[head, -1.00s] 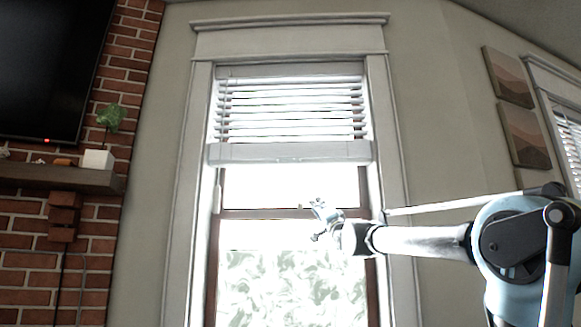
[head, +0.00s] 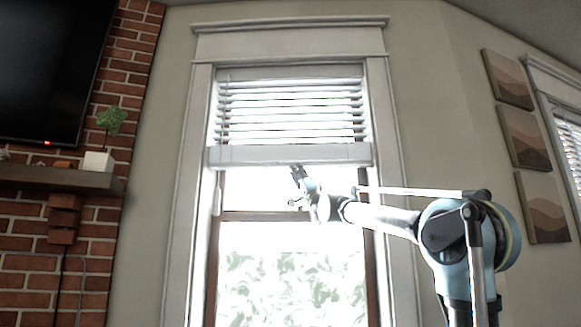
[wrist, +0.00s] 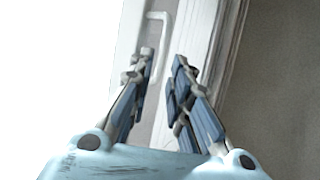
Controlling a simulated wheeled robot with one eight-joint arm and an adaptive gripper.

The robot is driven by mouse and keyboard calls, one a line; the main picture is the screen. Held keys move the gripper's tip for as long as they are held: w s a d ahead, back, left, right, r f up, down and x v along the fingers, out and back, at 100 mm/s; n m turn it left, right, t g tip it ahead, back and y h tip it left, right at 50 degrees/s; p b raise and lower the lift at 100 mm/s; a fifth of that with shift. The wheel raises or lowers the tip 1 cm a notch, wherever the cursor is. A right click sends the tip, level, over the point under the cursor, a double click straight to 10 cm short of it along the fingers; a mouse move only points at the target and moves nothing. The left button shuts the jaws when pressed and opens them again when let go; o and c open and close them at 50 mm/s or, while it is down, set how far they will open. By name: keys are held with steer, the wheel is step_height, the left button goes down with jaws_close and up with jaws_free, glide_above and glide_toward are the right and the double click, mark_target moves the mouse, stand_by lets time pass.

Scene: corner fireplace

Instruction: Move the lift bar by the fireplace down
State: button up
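The lift bar (head: 290,155) is the wide pale rail along the bottom of the white slatted blind (head: 290,110), in the upper half of the window. In the head view my gripper (head: 297,171) is just below the bar's middle, pointing up. I cannot tell whether it touches the bar. In the wrist view my gripper (wrist: 163,56) has its two blue-grey fingers apart, with nothing held between them. A thin white loop-shaped handle (wrist: 163,18) shows beyond the fingertips on a pale frame. The bar cannot be clearly made out in the wrist view.
The window's pale trim (head: 187,190) stands on both sides. A small white fitting (head: 217,200) hangs at the left inner edge. A brick fireplace with a wooden mantel (head: 60,177), plant and television (head: 45,65) is at the left. Pictures (head: 541,207) hang at the right.

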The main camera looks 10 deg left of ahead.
steer(key=x, duration=0.8)
steer(key=shift+w+a+r, duration=0.15)
steer(key=shift+a+r, duration=0.05)
steer(key=shift+a, duration=0.05)
jaws_close()
